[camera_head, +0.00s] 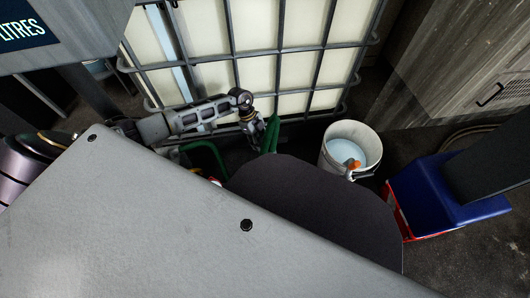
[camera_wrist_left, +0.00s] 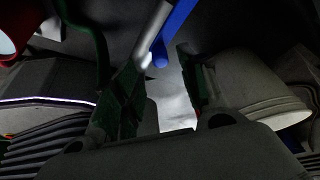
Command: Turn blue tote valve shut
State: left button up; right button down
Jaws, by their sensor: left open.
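A blue bar-shaped handle (camera_wrist_left: 177,27), which looks like the tote valve's, shows in the left wrist view, running from the top edge down to a rounded end. In the head view I cannot make it out. The tote (camera_head: 260,75) is a pale tank in a grey metal cage at the back. My left gripper (camera_head: 269,134) is low in front of the cage, with green fingers. In the left wrist view its fingers (camera_wrist_left: 163,62) are apart, with the blue handle's end between or just beyond them; I cannot tell whether they touch. My right gripper is out of view.
A white bucket (camera_head: 335,166) with pale liquid and an orange item stands right of the gripper. A blue and red box (camera_head: 425,200) is farther right. A large grey panel (camera_head: 150,230) blocks the lower view. A green hose-like loop (camera_head: 207,149) lies near the arm.

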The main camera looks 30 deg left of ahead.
aim_at(265, 152)
pick_arm(q)
jog(key=shift+b+x, duration=1.3)
jog(key=shift+x, duration=1.7)
grip_shut()
